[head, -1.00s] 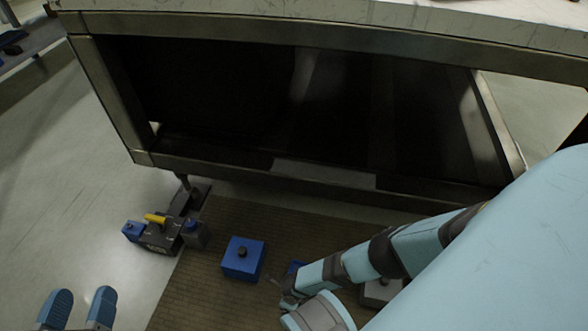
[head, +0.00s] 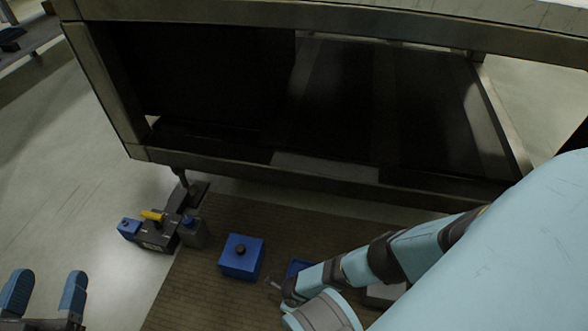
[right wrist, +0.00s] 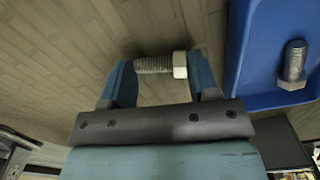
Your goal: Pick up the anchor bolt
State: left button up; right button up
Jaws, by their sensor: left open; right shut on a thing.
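A grey steel anchor bolt (right wrist: 158,65) with a hex head lies lengthwise between the fingertips of my right gripper (right wrist: 160,76) in the right wrist view. The gripper is shut on it, with the head at the right finger and the threaded end at the left one. A second hex-head bolt (right wrist: 293,66) is in the blue tray (right wrist: 262,45) at the right. In the head view, my right gripper (head: 284,292) is small and partly hidden by its own arm. My left gripper (head: 46,290) is open and empty at the lower left.
A blue box with a dark knob (head: 241,260) stands on the brown mat (head: 190,290). A table frame (head: 240,171) spans the back. Pale floor is clear at left.

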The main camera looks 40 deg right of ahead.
jog(key=shift+r+p, duration=0.5)
jog(key=shift+r, duration=0.05)
pick_arm(q)
jog(key=s+r+n+y+p, duration=0.1)
jog(key=s+r+n+p, duration=0.2)
jog(key=p, duration=1)
notch_tip(320, 180, up, 4)
jog(key=shift+d+r+n+t+y+p, duration=0.15)
jog(key=shift+d+n+t+y+p, duration=0.2)
jog(key=shift+n, duration=0.85)
pick_arm(e)
notch_tip(320, 180, up, 19)
pick_arm(q)
jog(key=shift+a, duration=0.1)
